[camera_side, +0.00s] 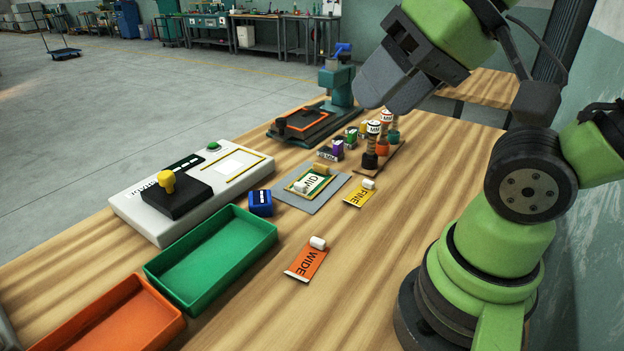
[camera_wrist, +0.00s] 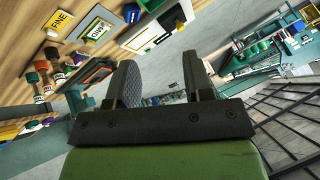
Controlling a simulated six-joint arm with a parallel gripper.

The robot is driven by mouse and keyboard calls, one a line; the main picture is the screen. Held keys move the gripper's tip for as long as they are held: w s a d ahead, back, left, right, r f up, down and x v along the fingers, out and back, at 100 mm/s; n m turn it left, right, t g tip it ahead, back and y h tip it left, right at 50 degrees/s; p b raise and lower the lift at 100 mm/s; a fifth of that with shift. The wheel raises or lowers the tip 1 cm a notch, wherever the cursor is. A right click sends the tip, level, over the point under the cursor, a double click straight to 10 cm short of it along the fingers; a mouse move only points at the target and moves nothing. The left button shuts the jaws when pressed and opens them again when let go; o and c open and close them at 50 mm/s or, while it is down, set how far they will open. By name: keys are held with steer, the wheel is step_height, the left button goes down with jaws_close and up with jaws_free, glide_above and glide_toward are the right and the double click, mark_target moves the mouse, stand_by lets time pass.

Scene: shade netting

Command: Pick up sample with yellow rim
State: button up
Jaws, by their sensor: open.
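An orange card marked WIDE (camera_side: 303,264) lies nearer the front. I cannot tell for certain which is the yellow-rimmed sample. My gripper (camera_wrist: 160,78) is open and empty, raised above the table's back right, apart from everything.
A green tray (camera_side: 262,217) and an orange tray (camera_side: 150,345) stand at front left. A white device (camera_side: 135,207) with a yellow knob stands behind them, and a blue block (camera_side: 260,203) beside it. A teal press (camera_side: 340,83) and a bottle rack (camera_side: 397,157) stand farther back.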

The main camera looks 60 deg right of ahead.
steer(key=n+g+h, duration=0.2)
steer(key=n+g, duration=0.1)
steer(key=n, duration=0.1)
glide_above(327, 167)
steer(key=s, duration=0.3)
steer(key=f, duration=2.4)
steer(key=shift+w+d, duration=0.1)
steer(key=shift+w, duration=0.1)
steer(key=x, duration=0.6)
steer(key=shift+f, duration=0.2)
